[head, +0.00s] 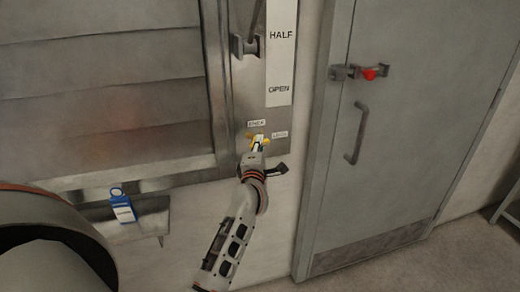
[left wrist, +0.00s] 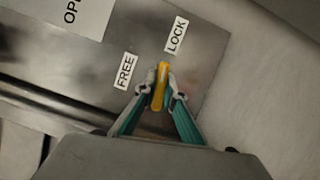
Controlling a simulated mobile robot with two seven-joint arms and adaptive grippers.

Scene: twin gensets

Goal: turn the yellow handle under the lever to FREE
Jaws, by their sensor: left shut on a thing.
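The yellow handle (head: 263,140) sits on the metal plate below the lever (head: 246,44). In the left wrist view the yellow handle (left wrist: 159,87) lies between the two fingertips of my left gripper (left wrist: 160,92), which is shut on it. Its upper end points up toward the LOCK label (left wrist: 176,35); the FREE label (left wrist: 125,71) is to its left. In the head view my left gripper (head: 256,150) covers part of the handle. The handle's pivot is hidden. My right gripper is not in view.
A plate marked HALF and OPEN (head: 280,60) is beside the lever. A grey door (head: 410,130) with a red-knobbed latch (head: 369,73) stands at right.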

